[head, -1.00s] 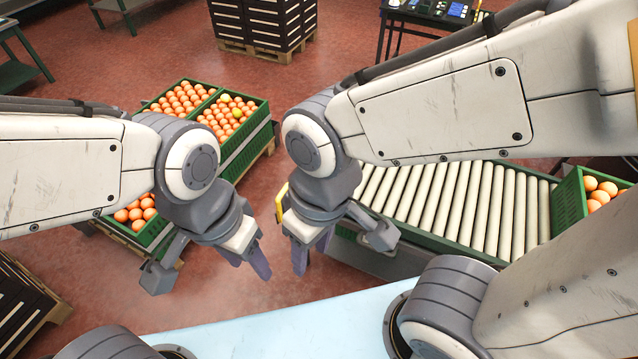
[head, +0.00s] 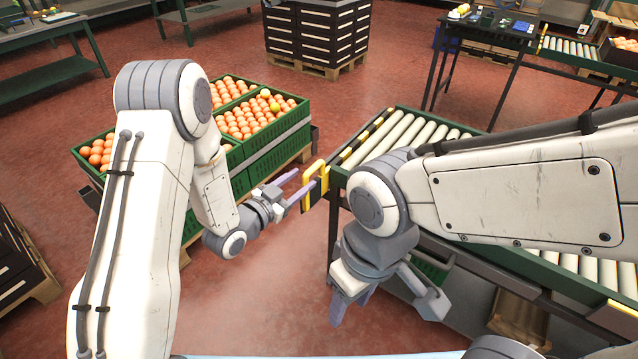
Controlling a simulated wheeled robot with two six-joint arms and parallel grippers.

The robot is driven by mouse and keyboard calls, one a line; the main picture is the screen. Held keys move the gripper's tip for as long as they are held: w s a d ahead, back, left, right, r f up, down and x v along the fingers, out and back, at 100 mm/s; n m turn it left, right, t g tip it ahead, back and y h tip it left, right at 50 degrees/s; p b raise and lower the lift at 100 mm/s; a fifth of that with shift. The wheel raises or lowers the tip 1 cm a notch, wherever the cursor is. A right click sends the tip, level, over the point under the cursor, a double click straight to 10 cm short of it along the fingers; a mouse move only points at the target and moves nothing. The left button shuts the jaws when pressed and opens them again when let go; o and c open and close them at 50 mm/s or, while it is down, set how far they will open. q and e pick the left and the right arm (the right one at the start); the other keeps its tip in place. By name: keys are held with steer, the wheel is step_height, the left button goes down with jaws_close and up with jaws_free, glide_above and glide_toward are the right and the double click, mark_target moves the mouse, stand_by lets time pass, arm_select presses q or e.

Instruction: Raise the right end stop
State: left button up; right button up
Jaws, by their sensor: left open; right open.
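A yellow handle (head: 310,192) stands at the left end of the roller conveyor (head: 334,178). A black-and-yellow striped bar (head: 362,138) lies along that same end, beside the rollers, and looks low. My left gripper (head: 305,177) is open, with its fingertips close beside the handle on its left. I cannot tell whether they touch it. My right gripper (head: 350,311) is open and empty, pointing down in front of the conveyor. My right arm hides part of the rollers. Another black-and-yellow striped piece (head: 614,313) shows at the conveyor's near right edge.
Green crates of oranges (head: 262,146) stand on a pallet behind my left arm. Stacked dark crates (head: 318,32) are at the back. A dark table (head: 490,30) and a second conveyor (head: 570,50) stand at the back right. Red floor is clear between the crates and the conveyor.

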mark_target(317, 164)
arm_select(q)
steer(key=shift+a+f+t+h+b, duration=0.35)
steer(key=shift+a+f+t, duration=0.2)
steer(key=shift+f, duration=0.25)
steer(key=b+x, duration=0.1)
steer(key=x, duration=0.9)
steer(key=shift+r, duration=0.15)
jaws_close()
arm_select(e)
step_height(317, 164, down, 3)
steer(key=shift+r, duration=0.15)
arm_select(q)
steer(key=shift+w+a+r, duration=0.1)
